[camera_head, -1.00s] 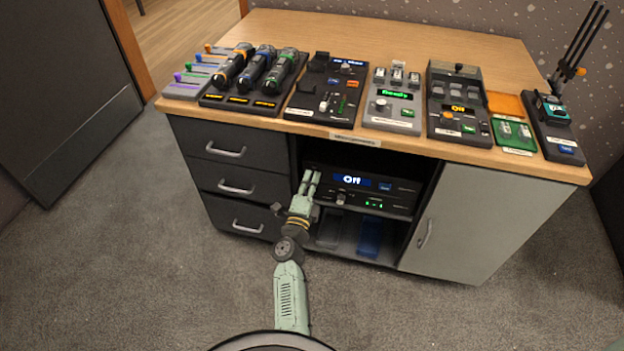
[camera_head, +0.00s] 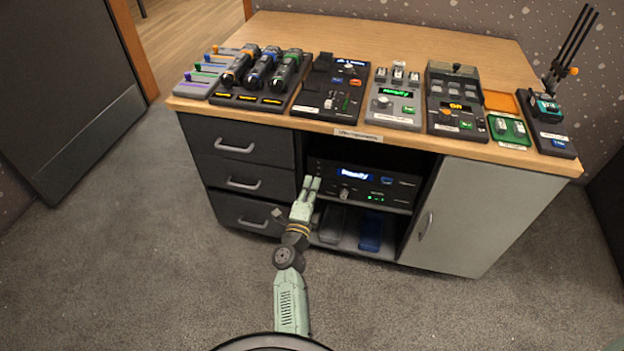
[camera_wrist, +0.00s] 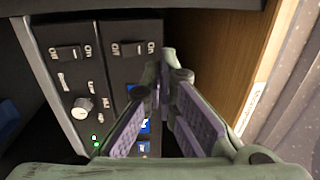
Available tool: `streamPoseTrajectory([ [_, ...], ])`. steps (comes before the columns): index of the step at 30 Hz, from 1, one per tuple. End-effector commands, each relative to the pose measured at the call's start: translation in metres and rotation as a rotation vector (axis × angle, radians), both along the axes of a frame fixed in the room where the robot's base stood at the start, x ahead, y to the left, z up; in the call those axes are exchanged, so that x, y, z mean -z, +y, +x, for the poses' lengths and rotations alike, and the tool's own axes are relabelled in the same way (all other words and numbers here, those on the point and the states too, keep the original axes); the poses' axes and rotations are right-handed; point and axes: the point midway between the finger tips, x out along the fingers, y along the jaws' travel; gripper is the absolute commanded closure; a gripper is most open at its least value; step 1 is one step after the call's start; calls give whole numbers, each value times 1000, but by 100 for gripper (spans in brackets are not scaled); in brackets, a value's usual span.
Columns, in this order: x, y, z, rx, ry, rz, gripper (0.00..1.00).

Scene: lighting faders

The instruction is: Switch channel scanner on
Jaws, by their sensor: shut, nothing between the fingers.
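A black unit (camera_head: 330,183) sits on the upper shelf of the desk's open bay; I cannot read a name on it. Its lit blue-white display (camera_head: 355,174) shows a longer word, blurred. In the wrist view its panel (camera_wrist: 110,85) carries two rocker switches, left (camera_wrist: 67,53) and right (camera_wrist: 128,49), with On/Off lettering, a silver knob (camera_wrist: 82,107) and green lights (camera_wrist: 96,141). My gripper (camera_head: 312,183) is shut and empty at the left end of the unit's front. In the wrist view the fingers (camera_wrist: 165,60) hide part of the panel; contact cannot be told.
A wooden side wall (camera_wrist: 228,60) of the bay stands close to the fingers. The desk top (camera_head: 440,50) bears several consoles and handheld devices. Drawers (camera_head: 240,165) lie left of the bay, a grey door (camera_head: 465,215) right. A blue item (camera_head: 370,232) lies on the lower shelf.

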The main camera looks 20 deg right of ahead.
Motion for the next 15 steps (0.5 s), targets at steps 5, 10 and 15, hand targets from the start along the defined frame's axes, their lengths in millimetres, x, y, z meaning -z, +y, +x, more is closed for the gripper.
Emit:
streamPoseTrajectory([
  [5,-4,24,-36,-1,3,1,100],
  [10,-7,38,-57,-1,2,0,100],
  [15,-9,44,-66,0,1,0,100],
])
